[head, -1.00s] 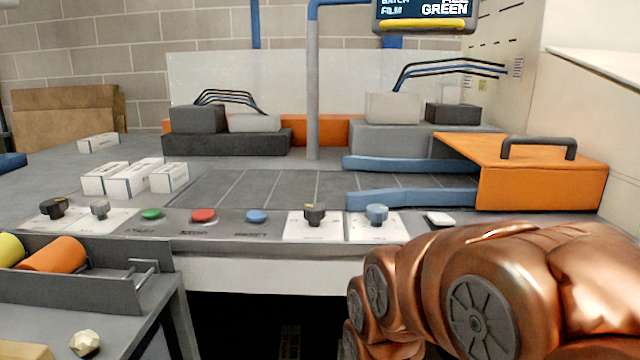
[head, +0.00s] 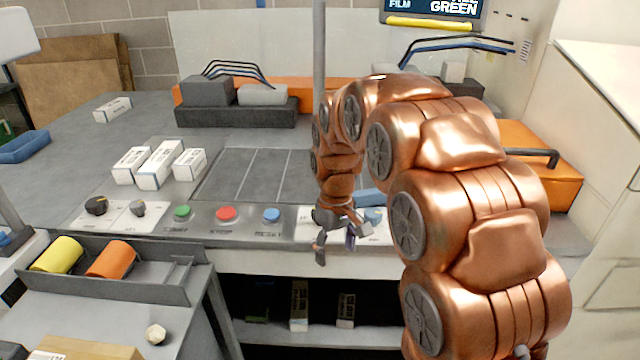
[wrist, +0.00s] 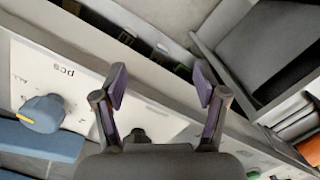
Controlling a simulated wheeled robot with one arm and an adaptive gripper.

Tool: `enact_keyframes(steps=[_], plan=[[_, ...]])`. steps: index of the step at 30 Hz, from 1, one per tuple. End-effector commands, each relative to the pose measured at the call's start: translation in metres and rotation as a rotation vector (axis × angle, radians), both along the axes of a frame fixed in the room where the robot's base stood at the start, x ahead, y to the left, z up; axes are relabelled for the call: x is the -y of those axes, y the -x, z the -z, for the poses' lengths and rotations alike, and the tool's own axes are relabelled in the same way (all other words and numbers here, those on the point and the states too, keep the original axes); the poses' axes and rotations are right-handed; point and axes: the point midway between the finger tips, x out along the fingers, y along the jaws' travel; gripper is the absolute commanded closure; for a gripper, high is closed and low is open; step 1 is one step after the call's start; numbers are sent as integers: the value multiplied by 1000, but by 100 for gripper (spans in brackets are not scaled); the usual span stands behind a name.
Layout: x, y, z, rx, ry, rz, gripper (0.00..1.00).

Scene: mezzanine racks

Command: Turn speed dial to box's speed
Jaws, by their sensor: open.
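My gripper (head: 336,244) is open and empty at the front edge of the control panel, right of the blue button. The wrist view shows its two fingers (wrist: 161,87) spread apart, pointing past the panel edge. A dark knob (wrist: 138,135) shows partly behind the gripper's base. A blue dial (wrist: 43,113) with a yellow mark sits on a white plate reading "pcs" and "ALL"; it also shows in the head view (head: 373,215). A black dial (head: 96,205) and a grey dial (head: 137,208) stand at the panel's left. White boxes (head: 155,165) lie behind them. Which dial sets speed is unreadable.
Green (head: 182,212), red (head: 226,214) and blue (head: 271,215) buttons line the panel. A grey tray (head: 150,283) with yellow and orange rolls stands front left. An orange housing (head: 550,185) is at the right.

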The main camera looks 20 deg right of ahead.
Motion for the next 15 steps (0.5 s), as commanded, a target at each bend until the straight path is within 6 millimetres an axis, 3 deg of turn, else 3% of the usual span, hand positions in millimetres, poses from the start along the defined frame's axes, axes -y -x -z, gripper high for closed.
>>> enact_keyframes(steps=[1, 4, 9, 15], plan=[[0, -12, -22, 4, 0, -11, 28], [0, -37, -41, 25, -2, -38, 28], [0, -76, -70, 54, -4, -82, 28], [0, -109, -90, 82, -5, -123, 28]])
